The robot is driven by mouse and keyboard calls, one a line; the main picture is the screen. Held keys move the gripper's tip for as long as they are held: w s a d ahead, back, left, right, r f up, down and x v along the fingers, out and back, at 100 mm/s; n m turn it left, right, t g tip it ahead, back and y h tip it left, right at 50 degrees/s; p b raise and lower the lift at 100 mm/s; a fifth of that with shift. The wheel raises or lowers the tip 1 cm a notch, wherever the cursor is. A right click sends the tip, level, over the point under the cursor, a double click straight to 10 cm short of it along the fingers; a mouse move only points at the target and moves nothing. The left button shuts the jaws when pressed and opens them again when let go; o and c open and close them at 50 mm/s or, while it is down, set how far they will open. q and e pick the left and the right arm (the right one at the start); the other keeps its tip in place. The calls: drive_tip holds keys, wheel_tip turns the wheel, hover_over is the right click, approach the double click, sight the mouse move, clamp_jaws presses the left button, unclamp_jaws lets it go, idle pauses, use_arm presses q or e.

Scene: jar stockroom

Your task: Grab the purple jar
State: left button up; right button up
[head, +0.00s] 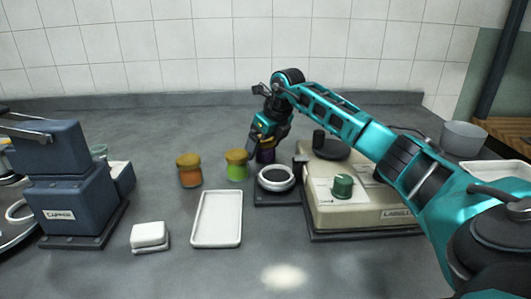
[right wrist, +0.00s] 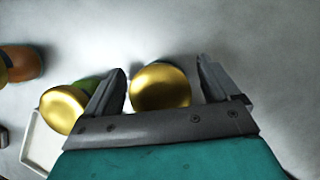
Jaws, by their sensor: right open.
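The purple jar (head: 266,156) stands on the grey counter behind the round black-and-white device, mostly covered by my right gripper (head: 263,143) in the head view. In the right wrist view a gold lid (right wrist: 160,88) sits between the two fingers of my right gripper (right wrist: 160,75), with a gap on each side. The body below that lid is nearly all hidden. The right gripper is open and reaches down around the jar. My left gripper is in neither view.
A green jar (head: 237,165) stands close to the left of the gripper, and an orange jar (head: 189,170) further left. A white tray (head: 217,219) lies in front. The label machine (head: 360,205) is to the right, the blue capper (head: 70,200) at the left.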

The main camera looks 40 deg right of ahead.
drive_tip(key=shift+r, duration=0.1)
drive_tip(key=c, duration=1.2)
drive_tip(key=shift+c, duration=0.2)
